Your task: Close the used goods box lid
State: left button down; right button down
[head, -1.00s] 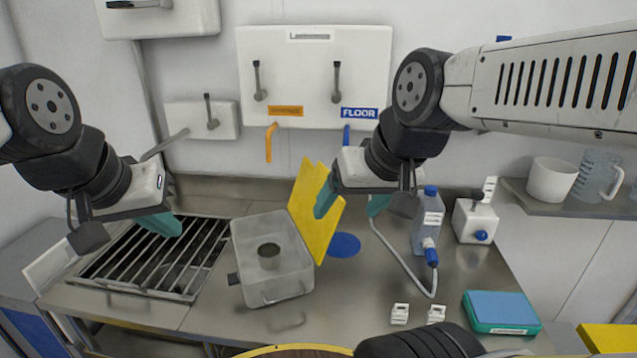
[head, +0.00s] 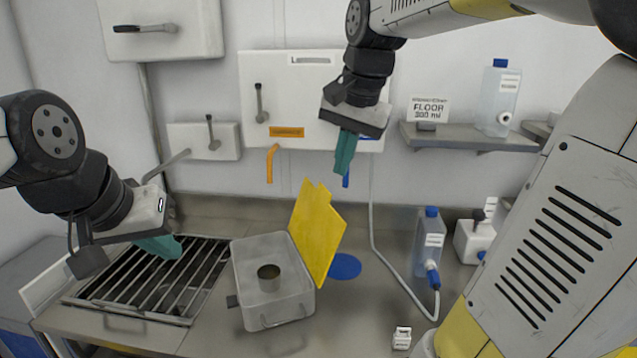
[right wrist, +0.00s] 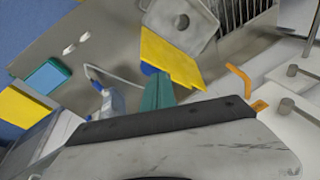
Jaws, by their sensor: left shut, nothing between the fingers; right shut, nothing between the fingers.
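The box (right wrist: 197,30) and lid (right wrist: 168,58) also show in the right wrist view. My right gripper (head: 344,158) is shut and empty, above and behind the lid's top edge, apart from it, pointing down. My left gripper (head: 168,247) is shut and empty over the drain grate, left of the box.
The drain grate (head: 155,285) lies left of the box. A blue disc (head: 344,266) is on the counter right of the lid. A bottle with a blue cap (head: 429,240) and its hose stand further right. Wall dispensers and an orange spout (head: 271,163) are behind.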

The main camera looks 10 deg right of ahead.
jog(key=w+d+m+g+h, duration=0.1)
jog(key=w+m+g, duration=0.2)
jog(key=w+m, duration=0.75)
jog(key=w+f+n, duration=0.1)
jog(key=w+f, duration=0.2)
jog(key=f, duration=0.7)
jog(key=shift+d+f, duration=0.15)
jog(key=shift+d, duration=0.05)
jog(key=shift+w, duration=0.1)
